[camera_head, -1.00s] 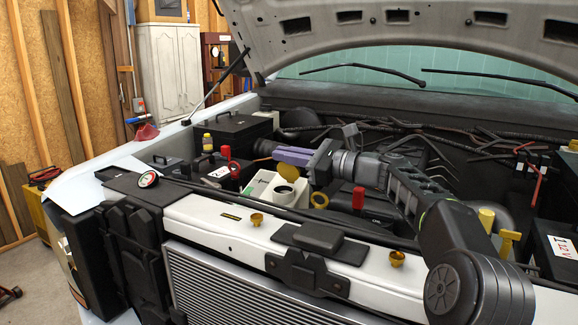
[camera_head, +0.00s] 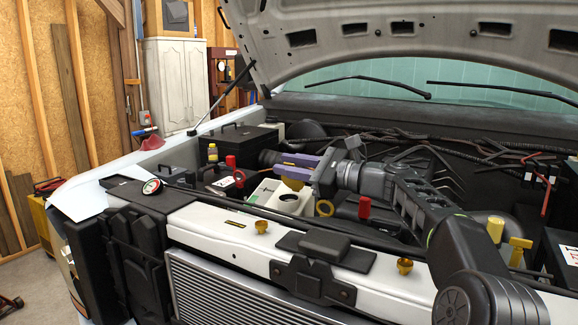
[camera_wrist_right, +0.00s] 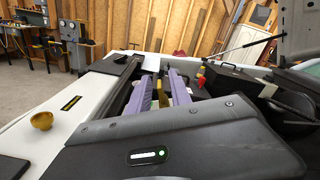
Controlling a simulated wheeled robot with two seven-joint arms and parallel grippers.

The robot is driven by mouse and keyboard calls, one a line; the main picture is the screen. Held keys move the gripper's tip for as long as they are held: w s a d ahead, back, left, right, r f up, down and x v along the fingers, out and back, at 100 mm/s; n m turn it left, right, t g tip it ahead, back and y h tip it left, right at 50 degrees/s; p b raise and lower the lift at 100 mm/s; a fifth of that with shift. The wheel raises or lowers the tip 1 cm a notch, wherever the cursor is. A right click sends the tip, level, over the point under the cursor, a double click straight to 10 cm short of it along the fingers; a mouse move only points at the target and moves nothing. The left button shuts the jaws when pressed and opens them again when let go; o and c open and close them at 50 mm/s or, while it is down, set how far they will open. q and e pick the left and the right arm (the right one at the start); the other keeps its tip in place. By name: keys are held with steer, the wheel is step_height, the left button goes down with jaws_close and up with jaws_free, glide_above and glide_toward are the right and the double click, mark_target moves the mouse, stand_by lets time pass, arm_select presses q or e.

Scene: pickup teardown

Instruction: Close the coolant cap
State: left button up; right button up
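The white coolant reservoir (camera_head: 268,189) sits in the engine bay with its dark round opening showing. A yellow disc, apparently the coolant cap (camera_head: 293,184), is just behind the opening and tilted, not lying over it. My right gripper (camera_head: 290,166) reaches in from the right, with its purple fingers directly above the disc. The fingers stand apart, and in the right wrist view a yellow piece, apparently the cap (camera_wrist_right: 161,92), shows in the gap between them. I cannot see whether either finger touches it. My left gripper is out of view.
A yellow ring (camera_head: 324,208) lies right of the reservoir, near a red-handled part (camera_head: 364,207). A black box (camera_head: 238,143) and a yellow-capped bottle (camera_head: 213,153) stand behind left. The white front panel (camera_head: 205,222) runs along the front; the raised hood (camera_head: 390,40) is overhead.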

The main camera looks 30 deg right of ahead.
steer(key=shift+s+d, duration=0.25)
steer(key=shift+s, duration=0.2)
steer(key=b+v, duration=0.1)
steer(key=v, duration=0.5)
steer(key=shift+s+d+b, duration=0.2)
steer(key=shift+s+b, duration=0.15)
steer(key=shift+s, duration=0.05)
